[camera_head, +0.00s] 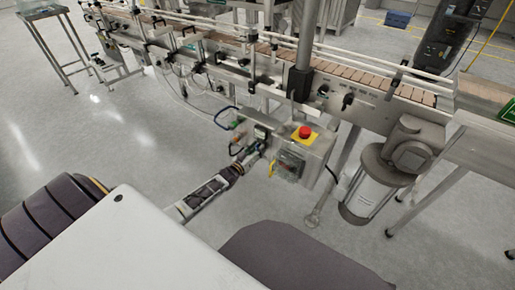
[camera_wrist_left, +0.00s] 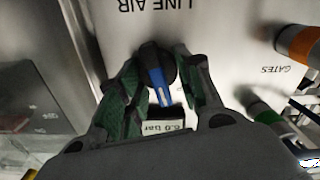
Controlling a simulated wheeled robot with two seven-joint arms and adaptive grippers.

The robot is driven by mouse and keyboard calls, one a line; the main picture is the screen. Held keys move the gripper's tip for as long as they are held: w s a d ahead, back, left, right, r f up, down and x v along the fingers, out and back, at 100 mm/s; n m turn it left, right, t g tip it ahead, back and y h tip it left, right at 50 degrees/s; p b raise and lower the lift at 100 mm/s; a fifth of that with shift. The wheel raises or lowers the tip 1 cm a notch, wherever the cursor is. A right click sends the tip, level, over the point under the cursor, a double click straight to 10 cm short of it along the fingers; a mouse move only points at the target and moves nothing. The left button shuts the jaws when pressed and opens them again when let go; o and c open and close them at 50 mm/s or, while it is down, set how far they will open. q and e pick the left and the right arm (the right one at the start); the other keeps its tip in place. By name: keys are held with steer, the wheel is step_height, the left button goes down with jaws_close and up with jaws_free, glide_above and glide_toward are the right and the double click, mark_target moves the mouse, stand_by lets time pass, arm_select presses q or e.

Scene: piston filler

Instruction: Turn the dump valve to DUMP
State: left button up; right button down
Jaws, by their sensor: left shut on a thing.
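In the left wrist view, a black knob with a blue bar (camera_wrist_left: 156,88) sits on a pale metal panel under upside-down lettering that reads LINE AIR. I take it for the dump valve, but no DUMP mark is readable. My left gripper (camera_wrist_left: 162,72) has its two green-padded fingers closed around the knob, one on each side. The fingers hide parts of the knob and panel. In the head view, my left gripper (camera_head: 258,142) is at the left side of the control box (camera_head: 316,150), where the knob is too small to make out. My right gripper is not in view.
The box carries a red emergency button (camera_head: 305,132) on yellow. A small 6.0 bar label (camera_wrist_left: 163,127) is close below the knob. Orange-ringed (camera_wrist_left: 300,42) and green-ringed fittings stand at right near the word GATES. The conveyor (camera_head: 350,75) runs behind; open floor lies left.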

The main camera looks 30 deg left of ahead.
arm_select(q)
steer(key=n, duration=0.6)
steer(key=shift+a+f+p, duration=0.15)
steer(key=shift+p, duration=0.2)
steer(key=shift+n, duration=0.3)
steer(key=o, duration=0.9)
steer(key=shift+o, duration=0.2)
steer(key=shift+s, duration=0.15)
steer(key=s, duration=1.1)
steer(key=shift+s+a, duration=0.35)
steer(key=shift+a, duration=0.1)
stand_by(0.5)
